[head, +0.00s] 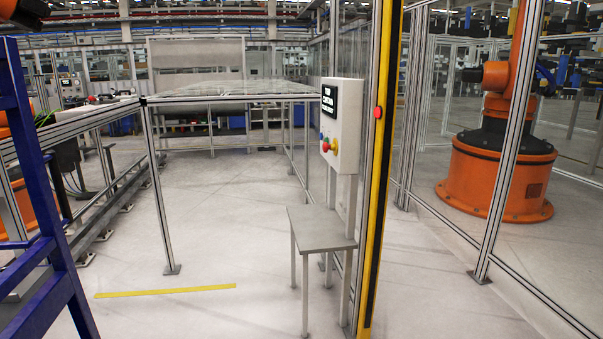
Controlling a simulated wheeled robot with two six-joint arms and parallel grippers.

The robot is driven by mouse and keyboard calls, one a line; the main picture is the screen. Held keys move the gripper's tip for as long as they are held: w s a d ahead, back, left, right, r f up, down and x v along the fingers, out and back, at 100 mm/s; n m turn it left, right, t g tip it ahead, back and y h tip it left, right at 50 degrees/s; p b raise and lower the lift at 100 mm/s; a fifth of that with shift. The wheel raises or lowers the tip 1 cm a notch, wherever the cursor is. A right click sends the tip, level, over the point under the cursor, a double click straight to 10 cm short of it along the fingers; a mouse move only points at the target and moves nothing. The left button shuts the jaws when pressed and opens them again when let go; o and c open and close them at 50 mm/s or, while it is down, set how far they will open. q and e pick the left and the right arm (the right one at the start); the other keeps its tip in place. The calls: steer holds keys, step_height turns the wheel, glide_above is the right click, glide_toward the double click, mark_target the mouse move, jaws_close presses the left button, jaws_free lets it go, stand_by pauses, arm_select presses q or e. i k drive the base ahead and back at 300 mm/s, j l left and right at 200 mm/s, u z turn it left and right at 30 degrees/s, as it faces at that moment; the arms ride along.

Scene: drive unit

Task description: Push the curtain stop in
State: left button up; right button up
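A yellow and black light-curtain post (372,230) stands upright right of centre. A small round red button (378,112) sits on its upper part; I cannot tell how far it sticks out. Just left of the post is a pale control box (347,115) with a black screen (329,101) of white text, only partly readable. Below the screen are small coloured buttons, among them a red one (325,146) and a yellow one (335,145). No label shows which button is the curtain stop. Neither of my grippers is in view.
A small grey table (320,228) stands under the control box. A yellow floor line (165,291) lies left of it. Aluminium-framed fencing (506,150) and an orange robot (495,178) are at right. A blue frame (38,180) stands at left. Much of the middle floor is clear.

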mark_target(325, 147)
steer(key=i+j+z, duration=0.2)
steer(key=i, duration=0.6)
steer(key=i+j, duration=0.25)
steer(key=i, duration=0.15)
steer(key=i+j+u, duration=0.15)
steer(key=i+j, duration=0.35)
steer(key=i, duration=0.35)
steer(key=i+j+u, duration=0.15)
steer(key=i, duration=0.25)
steer(key=i+j, duration=0.25)
steer(key=i, duration=0.2)
steer(key=u, duration=0.05)
